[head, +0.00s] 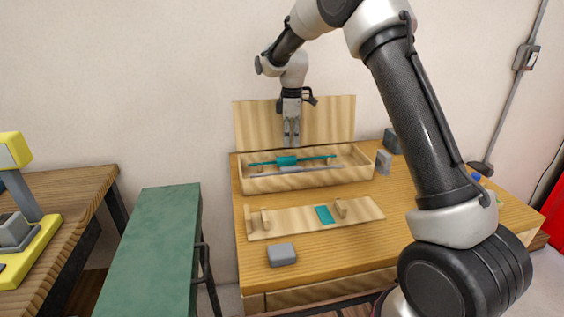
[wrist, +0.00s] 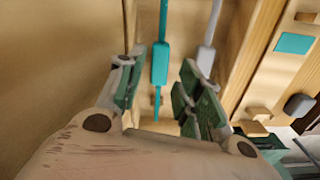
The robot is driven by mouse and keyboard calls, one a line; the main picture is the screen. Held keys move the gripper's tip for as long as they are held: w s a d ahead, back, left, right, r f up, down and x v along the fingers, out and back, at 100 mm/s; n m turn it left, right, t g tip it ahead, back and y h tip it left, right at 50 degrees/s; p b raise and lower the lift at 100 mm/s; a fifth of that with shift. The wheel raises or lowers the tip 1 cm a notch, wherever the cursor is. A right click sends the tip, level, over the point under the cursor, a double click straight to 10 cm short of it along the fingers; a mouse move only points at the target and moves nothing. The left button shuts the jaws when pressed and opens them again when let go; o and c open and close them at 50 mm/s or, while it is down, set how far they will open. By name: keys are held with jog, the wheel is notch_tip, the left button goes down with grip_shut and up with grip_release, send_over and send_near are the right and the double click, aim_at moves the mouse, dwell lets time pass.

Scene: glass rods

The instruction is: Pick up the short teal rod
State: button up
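A teal rod (head: 287,161) with a thicker block at its middle lies in the wooden tray (head: 258,186). In the wrist view the teal rod (wrist: 160,62) runs lengthwise, seen between my two fingers. A grey rod (head: 292,169) of similar form lies beside it in the tray; it also shows in the wrist view (wrist: 206,58), towards the right finger. My gripper (head: 291,144) points down above the tray and is apart from the rods. In the wrist view my gripper (wrist: 158,88) is open, with green-padded fingers spread and nothing held.
A wooden board (head: 286,222) with upright supports and a teal patch (head: 325,214) lies in front of the tray. Grey blocks (head: 282,255) stand on the table. A wooden panel (head: 340,120) rises behind the tray. A green bench (head: 160,240) stands left.

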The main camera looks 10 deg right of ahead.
aim_at(290, 157)
jog(key=shift+w+a+r+n, duration=0.1)
jog(key=shift+w+r+n, duration=0.1)
jog(key=shift+n, duration=0.3)
jog(key=shift+s+n, duration=0.1)
jog(key=shift+n, duration=0.5)
jog(key=shift+f, duration=0.2)
notch_tip(290, 157, down, 8)
jog(key=shift+s+r, duration=0.15)
jog(key=shift+r, duration=0.05)
grip_shut()
